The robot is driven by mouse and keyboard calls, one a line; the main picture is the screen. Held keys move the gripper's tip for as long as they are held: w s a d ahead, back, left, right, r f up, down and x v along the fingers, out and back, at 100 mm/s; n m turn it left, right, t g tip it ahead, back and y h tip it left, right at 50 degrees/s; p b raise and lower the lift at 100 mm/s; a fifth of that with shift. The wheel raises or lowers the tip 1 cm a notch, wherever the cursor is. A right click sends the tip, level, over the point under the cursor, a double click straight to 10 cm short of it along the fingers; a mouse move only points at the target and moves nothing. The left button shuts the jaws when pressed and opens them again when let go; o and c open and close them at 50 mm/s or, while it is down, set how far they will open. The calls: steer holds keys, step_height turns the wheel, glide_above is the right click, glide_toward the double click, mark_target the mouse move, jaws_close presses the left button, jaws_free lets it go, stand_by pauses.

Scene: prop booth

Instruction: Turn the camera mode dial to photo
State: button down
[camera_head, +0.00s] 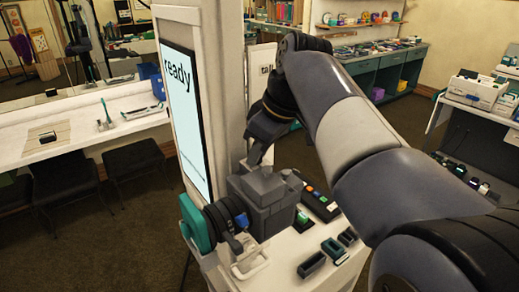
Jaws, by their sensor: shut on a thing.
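A grey boxy camera (272,212) stands on the light booth ledge, its dark lens with a blue ring (226,218) facing lower left. My gripper (257,160) reaches down from above to the top of the camera, at its back left. It is shut at the mode dial there. The dial itself is hidden or too small to make out, so its setting cannot be read. A tall screen (182,110) on the booth column beside the camera shows the word "ready".
A dark strip with coloured buttons (318,200) lies right of the camera. Small dark open holders (312,264) stand at the ledge front. The column (219,80) rises close to my gripper.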

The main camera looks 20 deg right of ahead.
steer(key=m, duration=0.2)
steer(key=m+h, duration=0.1)
steer(key=m, duration=0.1)
steer(key=m+t+h, duration=0.1)
steer(key=shift+s+a+r+m+p, duration=0.1)
steer(key=shift+a+m+p, duration=0.15)
steer(key=shift+m+p, duration=0.15)
steer(key=m+h+p, duration=0.1)
steer(key=m+h, duration=0.1)
steer(key=m, duration=0.3)
steer(key=shift+a, duration=0.15)
steer(key=shift+m, duration=0.3)
steer(key=c, duration=1.2)
jaws_free()
steer(key=shift+c, duration=0.2)
steer(key=v, duration=1)
steer(key=shift+a+r, duration=0.2)
steer(key=shift+r, duration=0.1)
